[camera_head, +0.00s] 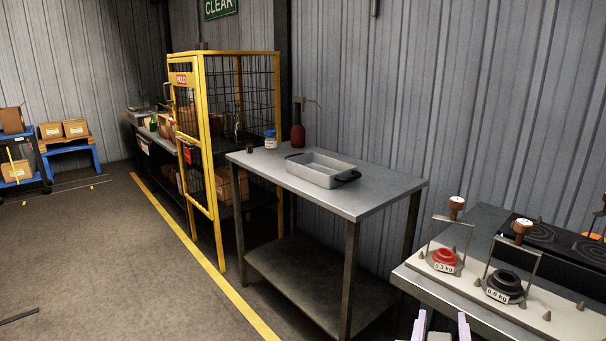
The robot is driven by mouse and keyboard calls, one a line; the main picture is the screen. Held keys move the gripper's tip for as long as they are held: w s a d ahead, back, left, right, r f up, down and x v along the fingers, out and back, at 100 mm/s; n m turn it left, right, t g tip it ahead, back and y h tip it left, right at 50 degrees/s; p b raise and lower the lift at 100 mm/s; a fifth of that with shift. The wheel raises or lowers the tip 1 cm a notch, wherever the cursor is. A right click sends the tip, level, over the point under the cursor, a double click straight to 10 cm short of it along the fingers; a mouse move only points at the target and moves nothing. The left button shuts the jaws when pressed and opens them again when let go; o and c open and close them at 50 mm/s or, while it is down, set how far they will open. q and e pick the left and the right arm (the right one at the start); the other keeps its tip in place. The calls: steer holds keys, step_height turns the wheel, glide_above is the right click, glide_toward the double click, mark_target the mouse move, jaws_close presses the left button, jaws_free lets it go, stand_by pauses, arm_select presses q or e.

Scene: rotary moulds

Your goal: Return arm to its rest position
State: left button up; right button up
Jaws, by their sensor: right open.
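My right gripper (441,327) shows at the bottom edge, right of centre. The rest of my right arm is out of the picture. My left gripper is not in view.
The right bench (420,281) bears a red 0.3 kg weight (445,258), a black 0.6 kg weight (505,281) and upright handled frames. A steel table (390,191) holds a grey tray (299,171). A yellow cage (213,228) stands behind. The left floor is mostly clear.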

steer(key=s+a+f+n+g+y, duration=0.1)
steer(key=s+a+f+n+y, duration=0.15)
steer(key=f, duration=0.55)
steer(key=s+a+f+n+g+y, duration=0.1)
steer(key=s+a+f+y, duration=0.15)
steer(key=f, duration=0.45)
steer(key=s+a+f+n+g+y, duration=0.1)
steer(key=s+a+f+g+y, duration=0.1)
steer(key=s+f, duration=1.1)
steer(key=s+a+y, duration=0.1)
steer(key=s+y, duration=0.1)
steer(key=s, duration=0.1)
steer(key=shift+s+a+g+p, duration=0.15)
steer(key=shift+s+g+p, duration=0.15)
steer(key=shift+g+p, duration=0.1)
steer(key=shift+n, duration=0.25)
